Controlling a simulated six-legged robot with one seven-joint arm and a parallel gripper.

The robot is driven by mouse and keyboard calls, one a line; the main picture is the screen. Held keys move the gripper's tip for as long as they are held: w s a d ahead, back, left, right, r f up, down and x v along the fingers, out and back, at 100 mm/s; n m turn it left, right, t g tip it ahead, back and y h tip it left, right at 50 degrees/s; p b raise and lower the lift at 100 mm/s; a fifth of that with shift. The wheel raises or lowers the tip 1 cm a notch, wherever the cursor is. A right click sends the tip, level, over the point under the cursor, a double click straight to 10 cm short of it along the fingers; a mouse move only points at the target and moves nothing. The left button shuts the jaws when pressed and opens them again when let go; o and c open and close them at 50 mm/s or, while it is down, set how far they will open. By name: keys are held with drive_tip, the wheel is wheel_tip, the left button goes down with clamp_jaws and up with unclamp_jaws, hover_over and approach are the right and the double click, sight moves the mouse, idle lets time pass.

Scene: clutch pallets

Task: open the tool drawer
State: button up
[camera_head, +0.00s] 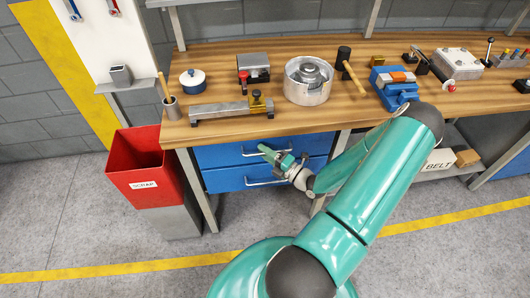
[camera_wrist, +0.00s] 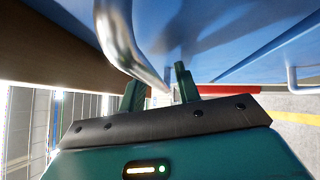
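Two blue drawers sit under the workbench, an upper one (camera_head: 222,155) and a lower one (camera_head: 225,179). Both look shut, and no label shows which is the tool drawer. My gripper (camera_head: 268,153) is at the upper drawer's front and hides part of its handle. In the wrist view my gripper (camera_wrist: 160,80) has its two fingers apart. A silver bar handle (camera_wrist: 122,38) runs close in front and bends down toward the gap between the fingers. I cannot tell whether the fingers touch it. The lower drawer's handle (camera_head: 266,183) shows below my gripper.
The wooden workbench (camera_head: 222,127) overhangs the drawers and carries a vise (camera_head: 396,88), a mallet (camera_head: 346,66) and a clutch housing (camera_head: 308,82). A red scrap bin (camera_head: 140,178) stands left of the drawers. The floor in front is clear around a yellow line (camera_head: 130,269).

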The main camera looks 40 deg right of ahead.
drive_tip(key=shift+w, duration=0.1)
clamp_jaws()
idle(0.3)
